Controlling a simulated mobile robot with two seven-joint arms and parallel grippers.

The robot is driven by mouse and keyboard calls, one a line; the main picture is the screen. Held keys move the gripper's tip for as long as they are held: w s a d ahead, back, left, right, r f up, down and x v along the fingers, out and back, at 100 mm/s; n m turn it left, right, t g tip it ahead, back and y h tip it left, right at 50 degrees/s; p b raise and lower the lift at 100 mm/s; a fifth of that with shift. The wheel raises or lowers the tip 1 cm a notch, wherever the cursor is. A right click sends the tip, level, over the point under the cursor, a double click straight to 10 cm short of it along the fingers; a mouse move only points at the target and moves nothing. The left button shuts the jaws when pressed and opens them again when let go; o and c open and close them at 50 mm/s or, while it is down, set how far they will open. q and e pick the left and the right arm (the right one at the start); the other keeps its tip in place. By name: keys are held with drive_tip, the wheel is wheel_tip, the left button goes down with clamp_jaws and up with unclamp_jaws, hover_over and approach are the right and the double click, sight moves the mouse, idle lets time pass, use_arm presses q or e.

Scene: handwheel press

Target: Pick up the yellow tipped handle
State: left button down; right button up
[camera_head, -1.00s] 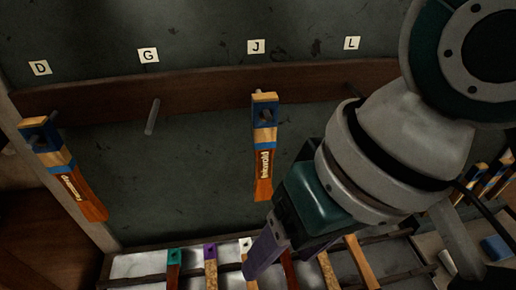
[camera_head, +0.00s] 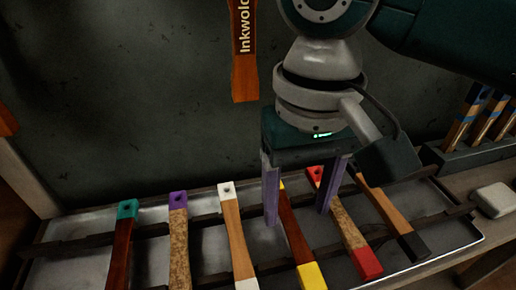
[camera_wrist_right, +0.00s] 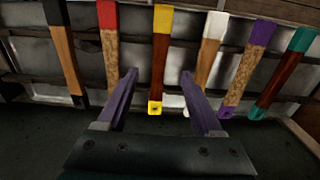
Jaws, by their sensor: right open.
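The yellow tipped handle (camera_head: 297,236) has a dark brown shaft with yellow at both ends and lies on the rails of the tray (camera_head: 70,270). My right gripper (camera_head: 298,216) is open and points down at it. In the head view, one finger shows on each side of the handle's upper part. In the right wrist view the handle (camera_wrist_right: 159,62) lines up between the fingers of my right gripper (camera_wrist_right: 160,75), which look empty. Whether the fingertips reach down beside the shaft is hard to tell. My left gripper is not in view.
A red tipped handle (camera_head: 345,225) lies close to the right finger, and a black tipped handle (camera_head: 385,210) lies beyond it. A white tipped handle (camera_head: 235,240), a purple one (camera_head: 178,245) and a teal one (camera_head: 122,250) lie left. A lettered handle (camera_head: 244,60) hangs above.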

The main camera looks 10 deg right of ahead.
sight(293, 229)
drive_tip(key=f, duration=0.3)
drive_tip(key=f+b, duration=0.1)
drive_tip(key=f, duration=0.1)
drive_tip(key=shift+w, duration=0.25)
drive_tip(key=shift+d, duration=0.1)
clamp_jaws()
